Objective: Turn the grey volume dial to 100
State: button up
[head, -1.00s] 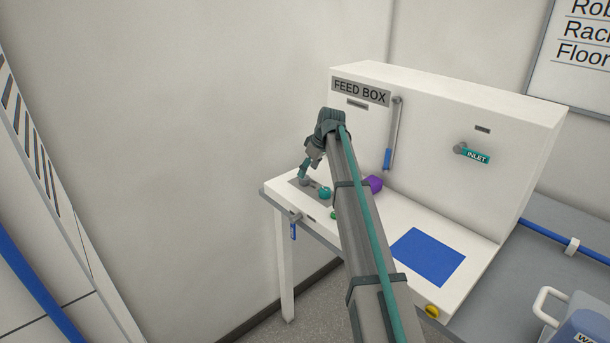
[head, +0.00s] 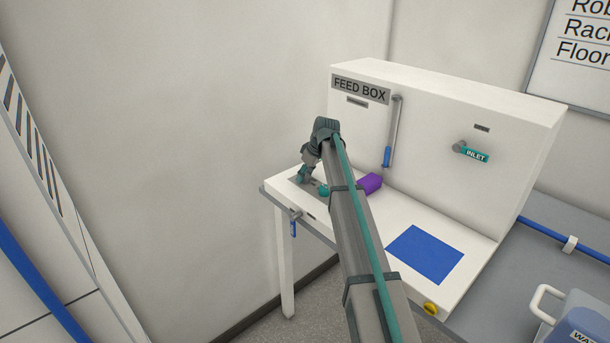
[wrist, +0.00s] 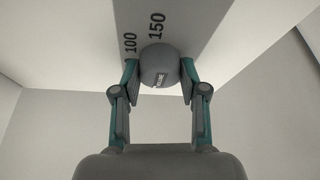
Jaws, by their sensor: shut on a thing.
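The grey volume dial (wrist: 159,66) is round and sits between my gripper's two fingers in the wrist view. A label with small, unreadable lettering shows on its face. The numbers 100 (wrist: 130,43) and 150 (wrist: 156,26) are printed on the grey panel (wrist: 188,18) beyond the dial; 150 is above it, 100 up and to its left. My gripper (wrist: 159,75) is shut on the dial, one finger on each side. In the head view my gripper (head: 303,178) is down at the left end of the bench, where it hides the dial.
The feed box (head: 450,130) stands behind, with a blue-ended lever (head: 388,155) and a teal inlet handle (head: 471,153).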

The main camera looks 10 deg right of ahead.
jog(key=shift+c, duration=0.6)
jog(key=shift+m, duration=0.3)
jog(key=m+h, duration=0.1)
jog(key=m, duration=0.2)
jog(key=shift+s+a+m+t+b, duration=0.1)
jog(key=shift+m+t+b, duration=0.2)
jog(key=shift+t+b, duration=0.1)
jog(key=m+h, duration=0.1)
jog(key=m, duration=0.1)
jog(key=m+h, duration=0.1)
jog(key=m, duration=0.2)
jog(key=shift+h, duration=0.3)
jog(key=m+h, duration=0.1)
jog(key=m, duration=0.2)
jog(key=m+h+b, duration=0.1)
jog(key=m, duration=0.1)
jog(key=shift+a+m, duration=0.1)
jog(key=shift+m, duration=0.3)
jog(key=m, duration=0.2)
jog(key=m+g+h+b, duration=0.1)
jog(key=m, duration=0.1)
jog(key=shift+m+g, duration=0.3)
jog(key=shift+m, duration=0.1)
